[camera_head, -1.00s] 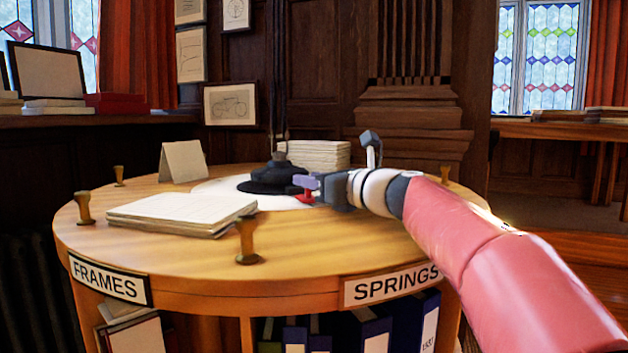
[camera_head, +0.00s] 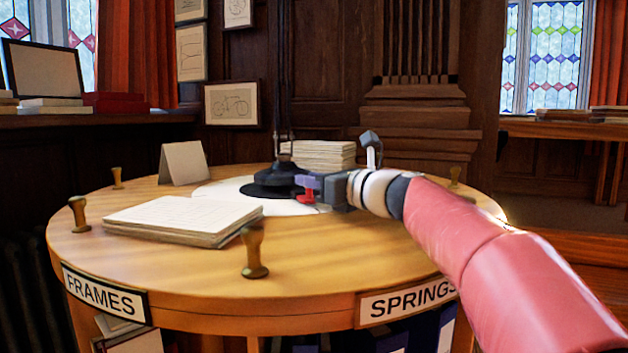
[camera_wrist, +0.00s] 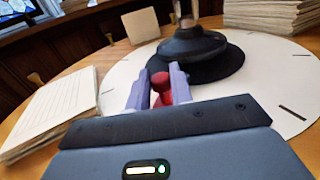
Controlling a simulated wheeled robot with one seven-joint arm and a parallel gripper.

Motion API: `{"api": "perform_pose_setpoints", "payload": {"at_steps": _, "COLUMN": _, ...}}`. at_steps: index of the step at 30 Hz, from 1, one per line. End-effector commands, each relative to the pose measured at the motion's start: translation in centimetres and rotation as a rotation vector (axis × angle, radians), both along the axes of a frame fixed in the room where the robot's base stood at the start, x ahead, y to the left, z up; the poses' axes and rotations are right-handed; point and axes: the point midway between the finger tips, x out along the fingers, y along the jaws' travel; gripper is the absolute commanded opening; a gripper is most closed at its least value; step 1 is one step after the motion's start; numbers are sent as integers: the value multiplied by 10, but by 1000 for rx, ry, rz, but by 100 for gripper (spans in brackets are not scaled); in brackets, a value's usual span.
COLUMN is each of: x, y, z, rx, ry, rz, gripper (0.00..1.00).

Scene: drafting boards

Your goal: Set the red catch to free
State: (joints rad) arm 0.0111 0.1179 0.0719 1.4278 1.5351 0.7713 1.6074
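The red catch (camera_head: 308,196) sits low on the round table, at the front right of a black domed base (camera_head: 285,174). My gripper (camera_head: 305,185) reaches in from the right, level with the table top, with its pale purple fingers at the catch. In the wrist view the red catch (camera_wrist: 161,88) stands between the two fingers, which lie close against both its sides and appear closed on it. The fingers hide part of the catch. The black base (camera_wrist: 192,48) is just beyond the fingertips, on a white dial (camera_wrist: 262,72) with dark marks.
A stack of paper (camera_head: 183,216) lies left of the dial, and a folded white card (camera_head: 184,163) stands behind it. More stacked sheets (camera_head: 322,154) are at the back. Brass pegs (camera_head: 253,252) stand around the rim. Cords rise from the black base.

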Motion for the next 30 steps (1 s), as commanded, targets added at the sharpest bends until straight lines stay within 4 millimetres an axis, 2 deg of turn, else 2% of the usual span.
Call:
{"api": "perform_pose_setpoints", "payload": {"at_steps": 1, "x": 1, "y": -1, "z": 1, "rx": 2, "ry": -1, "rz": -4, "gripper": 27}}
{"api": "perform_pose_setpoints", "payload": {"at_steps": 5, "x": 1, "y": -1, "z": 0, "rx": 1, "ry": 0, "rz": -3, "gripper": 44}}
{"api": "perform_pose_setpoints", "payload": {"at_steps": 16, "x": -4, "y": -6, "z": 0, "rx": 1, "ry": -1, "rz": -4, "gripper": 45}}
{"api": "perform_pose_setpoints", "payload": {"at_steps": 24, "x": -34, "y": -40, "z": -1, "rx": 1, "ry": -1, "rz": -5, "gripper": 45}}
{"api": "perform_pose_setpoints", "payload": {"at_steps": 30, "x": -49, "y": -56, "z": 0, "rx": 1, "ry": -1, "rz": -4, "gripper": 45}}
